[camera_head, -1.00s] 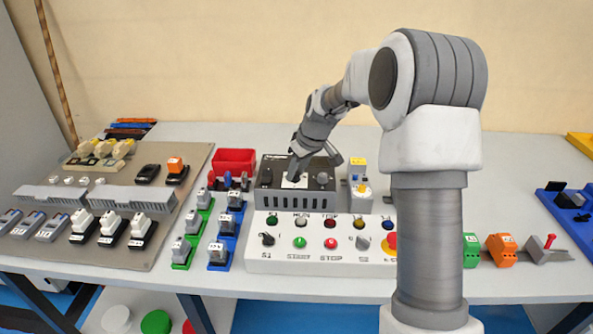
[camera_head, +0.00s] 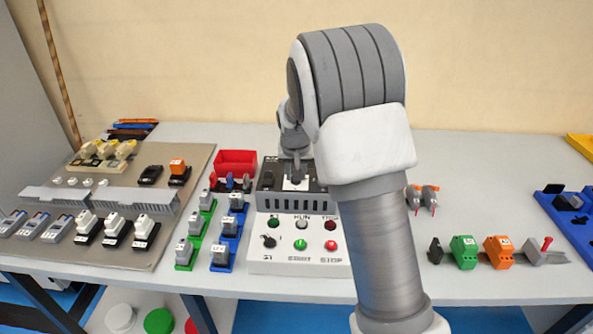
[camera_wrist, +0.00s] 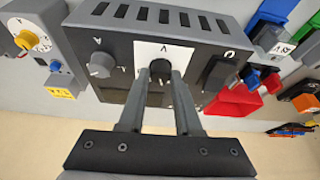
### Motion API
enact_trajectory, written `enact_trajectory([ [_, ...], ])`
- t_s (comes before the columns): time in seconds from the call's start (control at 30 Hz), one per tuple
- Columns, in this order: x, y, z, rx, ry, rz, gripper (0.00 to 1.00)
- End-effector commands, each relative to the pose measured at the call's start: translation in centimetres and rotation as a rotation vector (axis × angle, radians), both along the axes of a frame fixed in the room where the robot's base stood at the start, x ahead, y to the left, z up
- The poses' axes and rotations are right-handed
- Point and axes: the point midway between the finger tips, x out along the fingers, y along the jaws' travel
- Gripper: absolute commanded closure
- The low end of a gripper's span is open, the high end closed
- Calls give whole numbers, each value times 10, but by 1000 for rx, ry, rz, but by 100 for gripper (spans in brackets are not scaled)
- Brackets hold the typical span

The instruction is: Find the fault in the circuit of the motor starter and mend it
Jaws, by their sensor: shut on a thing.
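A dark grey instrument box (camera_head: 290,204) with a vented front stands on the table behind the white push-button panel (camera_head: 290,262). In the wrist view the box (camera_wrist: 110,30) has a grey knob marked A, a dark middle knob (camera_wrist: 160,67) on a white plate marked V, and a black rocker marked O. My gripper (camera_wrist: 164,78) is shut on the middle knob, one finger on each side. In the head view my gripper (camera_head: 295,178) is small and partly hidden by my arm. The starter board (camera_head: 60,255) lies at the left with several relays and switches.
A red bin (camera_head: 236,160) stands left of the box. Green and blue rails with grey terminal blocks (camera_head: 228,230) lie beside the panel. Green (camera_head: 464,250) and orange (camera_head: 498,250) blocks stand at right. My arm hides the panel's right part. Bare table lies at the back right.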

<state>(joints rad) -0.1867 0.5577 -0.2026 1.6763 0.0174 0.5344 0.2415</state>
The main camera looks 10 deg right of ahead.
Motion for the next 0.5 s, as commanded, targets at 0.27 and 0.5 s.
enact_trajectory([
  [0.27,0,2,1,-2,1,-183,100],
  [0.5,0,2,1,0,2,-274,100],
])
